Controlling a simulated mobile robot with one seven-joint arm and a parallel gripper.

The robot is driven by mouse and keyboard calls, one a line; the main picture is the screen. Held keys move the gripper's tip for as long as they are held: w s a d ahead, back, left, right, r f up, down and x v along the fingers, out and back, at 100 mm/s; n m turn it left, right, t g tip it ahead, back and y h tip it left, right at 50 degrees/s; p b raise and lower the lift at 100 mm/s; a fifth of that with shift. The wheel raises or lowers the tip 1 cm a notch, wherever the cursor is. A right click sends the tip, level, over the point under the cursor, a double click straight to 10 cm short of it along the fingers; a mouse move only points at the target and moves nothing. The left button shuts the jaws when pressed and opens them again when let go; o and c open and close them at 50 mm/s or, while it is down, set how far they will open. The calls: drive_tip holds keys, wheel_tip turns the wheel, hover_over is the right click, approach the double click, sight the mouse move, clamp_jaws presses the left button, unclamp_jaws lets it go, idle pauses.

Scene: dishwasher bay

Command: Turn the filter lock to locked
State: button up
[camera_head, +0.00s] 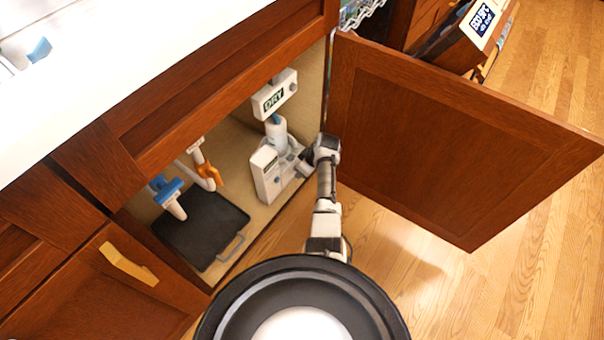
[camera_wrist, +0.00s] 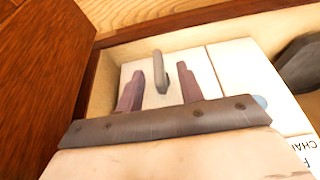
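A grey lever (camera_wrist: 160,73), which looks like the filter lock, stands up from a white housing (camera_wrist: 200,72) in the wrist view. My gripper (camera_wrist: 158,88) is open, with one finger on each side of the lever and visible gaps between. I cannot tell how far the fingers reach past it, or which setting the lever is at. In the head view my gripper (camera_head: 304,164) is inside the open cabinet, at the right side of the white filter unit (camera_head: 267,176). The lever is hidden there.
The open cabinet door (camera_head: 450,140) stands right of my arm. A white box marked DRY (camera_head: 274,94) is above the unit. A dark tray (camera_head: 205,228), blue valve (camera_head: 168,192) and orange handle (camera_head: 209,173) are to the left. Floor right of my arm is clear.

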drive_tip(key=shift+x, duration=1.1)
clamp_jaws()
drive_tip(key=shift+w+f+g+b, duration=0.15)
drive_tip(key=shift+g+b, duration=0.25)
drive_tip(key=shift+b, duration=0.65)
drive_tip(key=shift+g+y, duration=0.3)
drive_tip(key=shift+y, duration=0.1)
unclamp_jaws()
